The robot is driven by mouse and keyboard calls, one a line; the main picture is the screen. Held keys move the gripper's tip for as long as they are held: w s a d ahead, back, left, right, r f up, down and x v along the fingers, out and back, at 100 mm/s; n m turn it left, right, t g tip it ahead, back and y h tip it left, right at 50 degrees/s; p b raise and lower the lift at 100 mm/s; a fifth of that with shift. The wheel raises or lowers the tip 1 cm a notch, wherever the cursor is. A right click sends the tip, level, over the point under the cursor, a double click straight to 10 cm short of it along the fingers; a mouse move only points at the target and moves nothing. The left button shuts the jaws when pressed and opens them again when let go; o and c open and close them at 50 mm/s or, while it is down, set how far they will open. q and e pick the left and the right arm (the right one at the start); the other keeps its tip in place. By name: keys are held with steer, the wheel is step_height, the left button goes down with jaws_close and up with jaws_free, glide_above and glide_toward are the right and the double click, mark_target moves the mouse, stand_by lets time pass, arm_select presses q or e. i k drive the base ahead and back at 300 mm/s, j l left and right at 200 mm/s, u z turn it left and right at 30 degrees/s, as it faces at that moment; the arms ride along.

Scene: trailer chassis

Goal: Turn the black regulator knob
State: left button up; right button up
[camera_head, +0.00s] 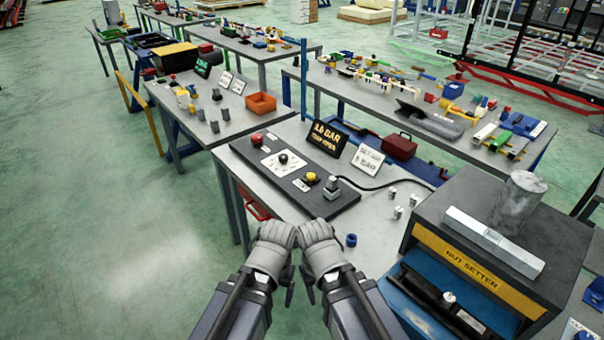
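The black regulator knob (283,158) sits on a white dial plate (271,162) on the dark control panel (318,205). The panel lies on the near grey table. My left gripper (276,234) and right gripper (316,232) are side by side, close together at the table's front edge. Both are apart from the knob, below it in the picture. Their fingers are seen from behind, so I cannot tell whether they are open or shut. No held object shows.
The panel also carries a red knob (257,138), a yellow button (311,177) and a grey cabled connector (333,187). Behind it stand a lit display (326,138) and a white card (368,160). A black NUT SETTER cabinet (455,262) stands at right. A blue ring (351,240) lies nearby.

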mark_target(283, 157)
steer(key=i+j+z, duration=0.15)
steer(key=i+j, duration=0.3)
steer(key=i+j+z, duration=0.2)
steer(key=i+j, duration=0.25)
steer(key=i+j+z, duration=0.15)
steer(key=i+j, duration=0.2)
steer(key=j, duration=0.3)
